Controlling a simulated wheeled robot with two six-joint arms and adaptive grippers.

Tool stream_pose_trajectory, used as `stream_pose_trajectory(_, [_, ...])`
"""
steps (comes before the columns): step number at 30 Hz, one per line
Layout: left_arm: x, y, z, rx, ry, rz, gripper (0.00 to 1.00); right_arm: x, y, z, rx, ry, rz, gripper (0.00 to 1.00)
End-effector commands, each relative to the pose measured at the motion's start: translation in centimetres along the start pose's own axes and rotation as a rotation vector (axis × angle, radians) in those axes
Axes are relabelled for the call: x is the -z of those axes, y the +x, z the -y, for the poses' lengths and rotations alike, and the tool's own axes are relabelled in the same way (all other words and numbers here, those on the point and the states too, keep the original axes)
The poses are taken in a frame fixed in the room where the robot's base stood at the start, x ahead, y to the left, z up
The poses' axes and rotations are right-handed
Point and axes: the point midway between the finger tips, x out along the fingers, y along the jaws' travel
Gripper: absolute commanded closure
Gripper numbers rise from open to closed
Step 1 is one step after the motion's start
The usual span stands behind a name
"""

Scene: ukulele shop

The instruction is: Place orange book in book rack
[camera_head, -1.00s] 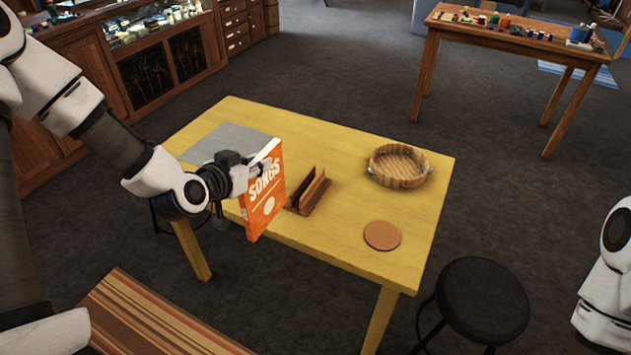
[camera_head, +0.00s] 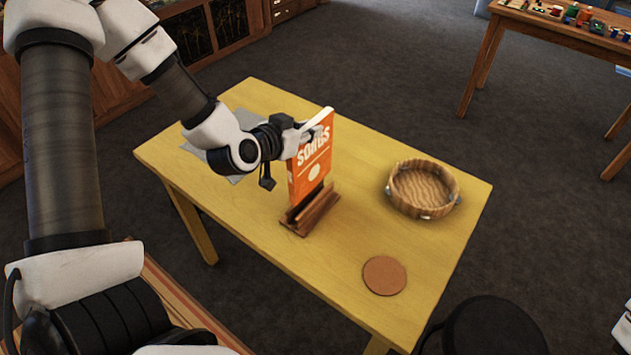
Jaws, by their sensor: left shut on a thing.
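The orange book (camera_head: 312,165), with "SONGS" in white letters, stands upright over the yellow table. My left gripper (camera_head: 309,136) is shut on its upper part from the left. The wooden book rack (camera_head: 311,212) is directly below the book. The book's lower edge meets or overlaps the rack's slot in the picture; I cannot tell whether it rests inside. My right gripper is not in view.
A black stool (camera_head: 490,325) stands at the front right.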

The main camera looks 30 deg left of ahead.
Motion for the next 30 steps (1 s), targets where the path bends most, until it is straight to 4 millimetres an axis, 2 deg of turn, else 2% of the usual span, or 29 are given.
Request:
stream_pose_trajectory(1, [-1.3,0.4,0.0,-0.001,0.002,0.006,1.0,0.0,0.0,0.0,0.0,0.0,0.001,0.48])
stream_pose_trajectory(3, [-2.6,1.0,0.0,-0.001,0.003,0.007,1.0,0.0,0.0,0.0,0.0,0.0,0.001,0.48])
stream_pose_trajectory(12, [-7.1,2.9,0.0,-0.001,0.002,0.004,1.0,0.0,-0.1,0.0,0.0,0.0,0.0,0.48])
stream_pose_trajectory(24, [-8.0,3.3,0.0,-0.001,0.001,-0.001,1.0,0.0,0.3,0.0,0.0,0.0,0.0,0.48])
stream_pose_trajectory(25, [-7.8,3.2,0.0,-0.001,0.0,0.0,0.7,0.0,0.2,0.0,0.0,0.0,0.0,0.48])
stream_pose_trajectory(26, [-7.8,3.2,0.0,-0.001,0.0,0.0,0.6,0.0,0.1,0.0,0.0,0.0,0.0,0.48])
stream_pose_trajectory(27, [-7.8,3.2,0.0,-0.001,0.0,0.0,0.56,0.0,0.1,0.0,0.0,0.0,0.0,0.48])
stream_pose_trajectory(30, [-7.8,3.2,0.0,-0.001,0.0,0.0,0.56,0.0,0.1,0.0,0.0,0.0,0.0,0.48])
